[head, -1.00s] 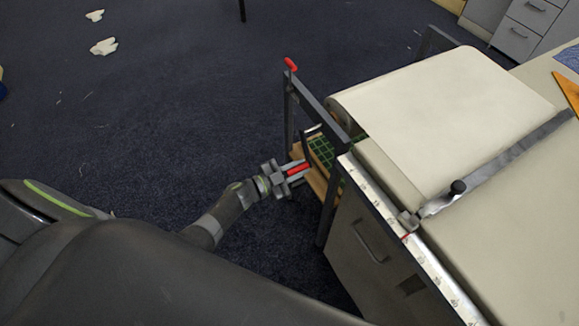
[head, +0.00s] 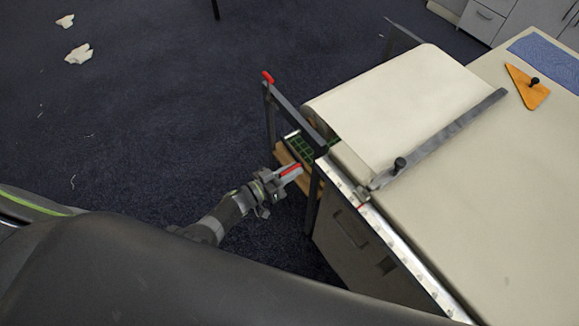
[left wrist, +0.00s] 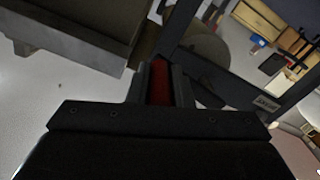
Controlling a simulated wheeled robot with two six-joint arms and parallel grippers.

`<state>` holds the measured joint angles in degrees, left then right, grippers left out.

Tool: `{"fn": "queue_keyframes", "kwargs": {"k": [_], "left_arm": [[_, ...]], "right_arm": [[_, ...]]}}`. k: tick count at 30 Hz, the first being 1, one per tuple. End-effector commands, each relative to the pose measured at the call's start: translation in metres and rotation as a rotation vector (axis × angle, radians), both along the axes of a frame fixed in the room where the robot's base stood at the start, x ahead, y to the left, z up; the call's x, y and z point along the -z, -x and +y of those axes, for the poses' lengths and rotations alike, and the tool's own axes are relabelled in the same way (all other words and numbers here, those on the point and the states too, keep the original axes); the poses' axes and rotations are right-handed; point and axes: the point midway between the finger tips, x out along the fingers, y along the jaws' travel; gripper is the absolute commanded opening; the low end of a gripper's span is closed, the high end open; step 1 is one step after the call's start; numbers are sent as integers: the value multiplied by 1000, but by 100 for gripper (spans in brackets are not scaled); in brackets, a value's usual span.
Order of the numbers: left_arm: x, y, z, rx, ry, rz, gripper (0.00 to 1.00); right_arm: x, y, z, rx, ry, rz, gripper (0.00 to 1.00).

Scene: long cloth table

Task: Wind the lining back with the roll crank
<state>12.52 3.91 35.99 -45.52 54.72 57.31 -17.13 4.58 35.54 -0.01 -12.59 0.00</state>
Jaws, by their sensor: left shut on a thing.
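My left gripper (head: 286,172) is shut on the red crank handle (head: 291,170), beside the end frame of the table. The handle also shows between the fingers in the left wrist view (left wrist: 160,82). The cream lining (head: 400,105) lies flat over the far end of the table and curves down toward the frame. The roll (left wrist: 210,55) shows partly behind the frame in the left wrist view. A grey bar with a black knob (head: 440,137) lies across the table at the lining's near edge. My right gripper is not in view.
A red-tipped lever (head: 267,76) tops the dark frame post. A metal ruled edge (head: 395,250) runs along the table side. A green gridded item (head: 298,147) sits on a low shelf. An orange triangle (head: 527,88) and blue cloth (head: 550,50) lie on the table.

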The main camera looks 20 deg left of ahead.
Motion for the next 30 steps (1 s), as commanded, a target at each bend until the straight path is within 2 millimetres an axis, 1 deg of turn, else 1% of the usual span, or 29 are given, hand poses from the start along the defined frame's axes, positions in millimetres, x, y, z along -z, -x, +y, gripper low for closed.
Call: {"fn": "queue_keyframes", "kwargs": {"k": [1,9,16,29,30], "left_arm": [[-7,1,-1,0,-2,0,0],[-20,1,-1,1,-5,-5,0],[-24,0,-1,0,-5,-7,0],[-25,-1,-1,0,-5,-10,0],[-25,-1,-1,0,-5,-10,22]], "right_arm": [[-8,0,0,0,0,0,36],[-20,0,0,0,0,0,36],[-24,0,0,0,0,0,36],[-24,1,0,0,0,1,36],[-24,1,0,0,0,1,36]]}}
